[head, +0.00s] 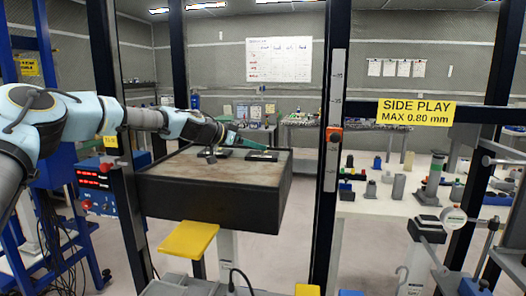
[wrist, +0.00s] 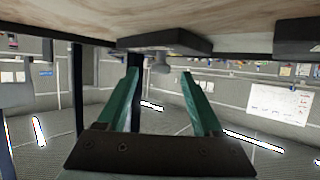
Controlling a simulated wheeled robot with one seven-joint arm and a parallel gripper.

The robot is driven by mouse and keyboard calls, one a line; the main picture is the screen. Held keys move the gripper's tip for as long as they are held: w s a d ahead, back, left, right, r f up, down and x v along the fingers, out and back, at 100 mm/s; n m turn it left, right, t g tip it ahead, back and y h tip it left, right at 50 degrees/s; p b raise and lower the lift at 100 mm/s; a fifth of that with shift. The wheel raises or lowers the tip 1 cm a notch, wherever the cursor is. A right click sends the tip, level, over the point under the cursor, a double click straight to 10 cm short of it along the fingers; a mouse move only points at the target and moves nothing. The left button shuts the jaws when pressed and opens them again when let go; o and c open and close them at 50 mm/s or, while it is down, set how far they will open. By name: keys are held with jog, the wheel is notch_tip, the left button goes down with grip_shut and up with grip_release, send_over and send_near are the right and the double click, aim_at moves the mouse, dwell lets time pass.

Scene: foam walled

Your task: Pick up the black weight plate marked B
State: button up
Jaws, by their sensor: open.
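Two dark, flat plate-like objects lie on the brown-topped black table (head: 166,176). One dark plate (head: 222,153) is under my gripper (head: 250,146), and another dark plate (head: 262,156) is close to the fingertips at the right. No letter B is readable on either, so I cannot tell which is marked B. In the upside-down wrist view, a dark plate (wrist: 180,41) with a small grey knob (wrist: 160,64) is ahead, between the tips of my open green fingers (wrist: 160,74). A second dark plate (wrist: 297,48) is at the right edge. The fingers appear empty.
A dark post (head: 325,130) stands right of the table, and another dark post (head: 112,150) stands at its left. A yellow seat-like pad (head: 188,239) is in front of the table. A yellow SIDE PLAY sign (head: 415,111) hangs on a crossbar at right.

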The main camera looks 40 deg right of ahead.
jog(key=shift+x, duration=0.95)
grip_shut()
dwell(0.6)
jog(key=shift+d+r, duration=0.1)
jog(key=shift+r, duration=0.1)
